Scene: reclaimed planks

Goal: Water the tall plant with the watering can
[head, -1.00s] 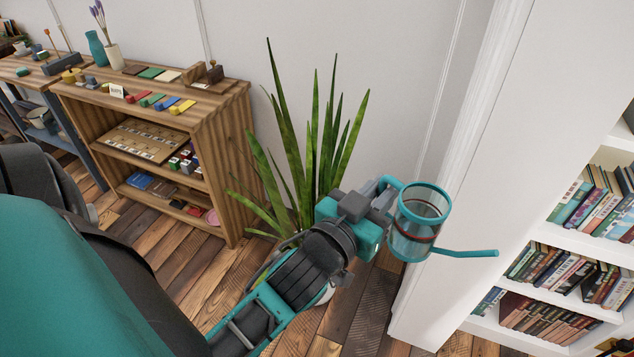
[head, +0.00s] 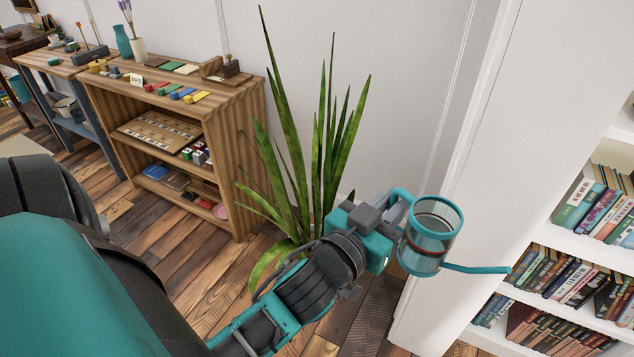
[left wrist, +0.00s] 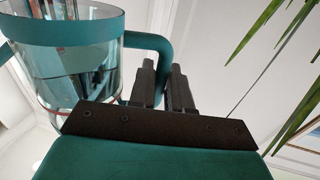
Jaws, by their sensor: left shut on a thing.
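The tall plant (head: 321,165) has long green spiky leaves and stands on the floor against the white wall. My left gripper (head: 392,208) is shut on the handle of the watering can (head: 432,238). The can has a clear body, teal rims, a red band and a thin teal spout pointing right, away from the plant. It is held up, roughly upright, to the right of the leaves. In the left wrist view the can (left wrist: 70,60) is at the left, its handle at the fingers (left wrist: 165,85), and leaf tips (left wrist: 285,70) show at the right. My arm hides the plant's base. My right gripper is not in view.
A wooden shelf unit (head: 240,130) with small coloured items stands left of the plant. A white bookcase (head: 520,322) with books stands at the right, close to the spout. Bare plank floor (head: 185,260) lies in front of the shelf unit.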

